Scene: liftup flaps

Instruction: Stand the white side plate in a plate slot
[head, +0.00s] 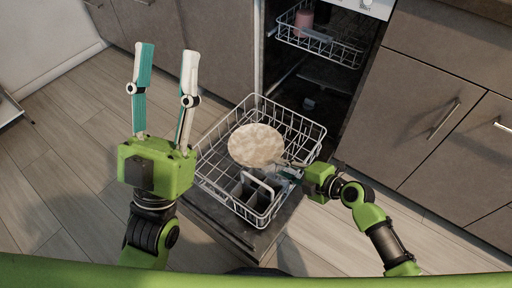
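The side plate (256,145), pale with a mottled beige look, is over the dishwasher's lower rack (222,140). Its face is toward the camera, and its right edge meets the fingertips of my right gripper (287,165). That gripper seems shut on the plate's edge, its fingers partly hidden by the plate. I cannot tell whether the plate touches the rack's wires. My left gripper (162,92) is open and empty, raised to the left of the rack with its fingers pointing up. The plate hides part of the slots beneath it.
A cutlery basket (258,190) stands in the rack's near part. The lower rack sits over the open dishwasher door (220,222). The upper rack (325,45) holds a pink cup (304,20). Closed cabinets (425,125) stand on both sides. The floor at left is clear.

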